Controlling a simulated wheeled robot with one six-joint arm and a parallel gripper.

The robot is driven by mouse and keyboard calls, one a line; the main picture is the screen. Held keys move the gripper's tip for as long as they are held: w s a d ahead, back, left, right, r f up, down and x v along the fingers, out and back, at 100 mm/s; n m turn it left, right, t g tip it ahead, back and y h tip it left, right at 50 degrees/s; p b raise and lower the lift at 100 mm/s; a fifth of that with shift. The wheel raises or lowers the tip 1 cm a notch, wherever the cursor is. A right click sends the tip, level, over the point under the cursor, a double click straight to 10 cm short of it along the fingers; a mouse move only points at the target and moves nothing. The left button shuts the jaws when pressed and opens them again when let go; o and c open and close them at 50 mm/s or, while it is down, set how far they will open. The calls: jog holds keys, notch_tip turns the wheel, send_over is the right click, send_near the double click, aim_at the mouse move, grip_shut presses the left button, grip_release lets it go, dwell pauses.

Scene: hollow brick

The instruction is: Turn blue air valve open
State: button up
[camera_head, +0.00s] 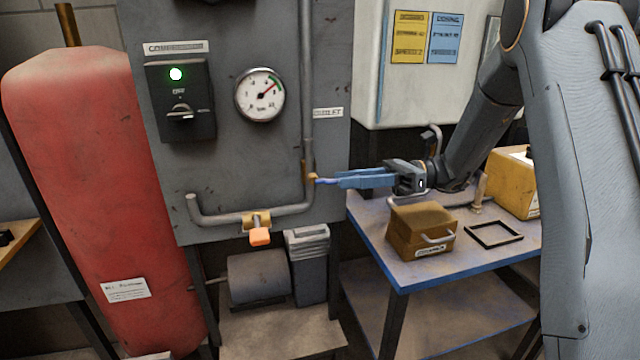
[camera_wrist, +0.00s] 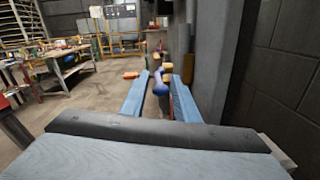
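The blue valve handle (camera_head: 323,181) sits on a brass fitting on the vertical pipe, at the right edge of the grey panel. It points out sideways towards my gripper (camera_head: 340,180). In the wrist view the blue handle (camera_wrist: 160,88) lies between my two blue fingers, with a gap visible on its left side; contact with the right finger is hard to tell. My gripper is open around or just in front of the handle's end; the exact depth is unclear.
An orange-handled valve (camera_head: 260,236) sits lower on the horizontal pipe. A pressure gauge (camera_head: 260,95) and a switch box (camera_head: 180,100) with a lit green lamp are on the panel. A blue-edged table (camera_head: 400,277) with a brown box (camera_head: 422,230) stands below my arm.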

aim_at(320, 182)
jog(key=a, duration=0.3)
jog(key=s+a+p, duration=0.1)
jog(key=a, duration=0.3)
jog(key=shift+s, duration=0.15)
jog(key=shift+c, duration=0.3)
grip_shut()
